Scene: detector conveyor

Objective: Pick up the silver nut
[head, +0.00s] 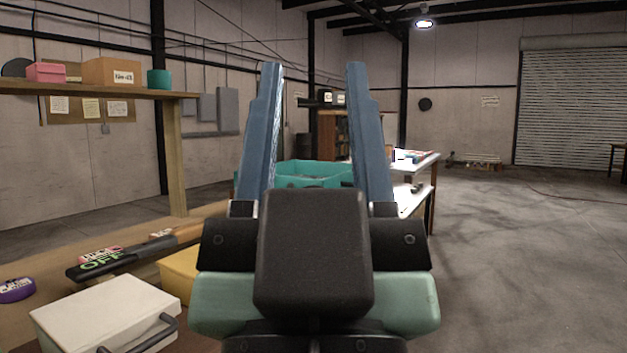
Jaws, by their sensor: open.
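I do not see a silver nut in the head view. My gripper (313,70) fills the middle of the picture, with its two long blue fingers spread wide apart. The fingers point up and away from the camera, and nothing is held between them. The gripper's black and green body hides part of the wooden workbench and whatever lies behind it.
On the wooden workbench (60,285) at left are a white case (105,308), a dark bar marked OFF (110,262), a purple object (15,290) and a yellow container (178,268). A teal bin (310,172) and white table (418,165) stand beyond. Floor at right is clear.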

